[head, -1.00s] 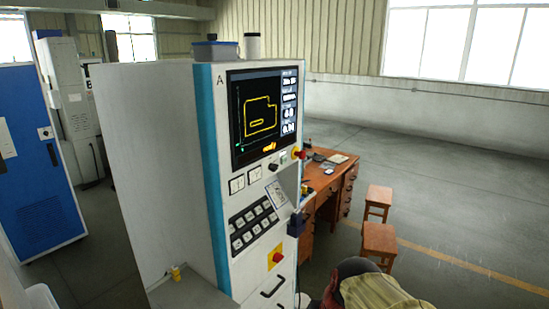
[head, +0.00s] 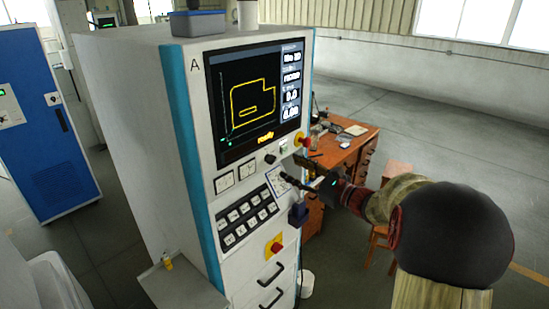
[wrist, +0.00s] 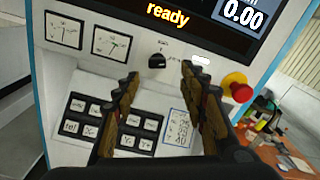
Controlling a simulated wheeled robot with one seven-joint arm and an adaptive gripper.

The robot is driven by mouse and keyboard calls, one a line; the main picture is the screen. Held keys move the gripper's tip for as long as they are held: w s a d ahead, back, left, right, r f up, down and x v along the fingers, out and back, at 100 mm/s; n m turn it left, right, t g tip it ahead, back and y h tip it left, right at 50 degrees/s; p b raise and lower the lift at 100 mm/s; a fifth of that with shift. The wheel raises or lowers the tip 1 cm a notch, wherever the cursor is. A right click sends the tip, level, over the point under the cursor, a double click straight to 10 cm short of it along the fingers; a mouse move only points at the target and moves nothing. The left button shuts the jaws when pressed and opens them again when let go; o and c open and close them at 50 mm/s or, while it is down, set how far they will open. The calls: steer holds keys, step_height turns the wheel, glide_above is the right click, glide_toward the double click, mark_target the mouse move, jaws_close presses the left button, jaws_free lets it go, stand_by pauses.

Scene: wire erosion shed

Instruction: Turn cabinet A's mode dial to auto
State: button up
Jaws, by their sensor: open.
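Cabinet A (head: 130,120) is white with a teal stripe and the letter A beside its screen. Its black mode dial (head: 269,159) is a small knob below the screen, right of two gauges. In the wrist view the dial (wrist: 157,60) shows beyond the fingertips, roughly between them; its labels are too small to read. My gripper (wrist: 160,70) is open and empty, with one finger on each side of the dial in the picture. In the head view my gripper (head: 286,178) is in front of the panel, slightly below and right of the dial, apparently not touching it.
The screen (head: 258,100) reads "ready". A red button (wrist: 237,86) is right of the dial, and a button grid (head: 245,222) lies below. A second red button (head: 275,247) is lower. A wooden desk (head: 345,150) stands behind at right.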

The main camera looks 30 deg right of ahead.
mark_target(274, 160)
steer(key=x, duration=0.7)
steer(key=shift+w+a, duration=0.25)
steer(key=shift+a, duration=0.05)
steer(key=shift+c, duration=1.3)
steer(key=c, duration=0.8)
jaws_close()
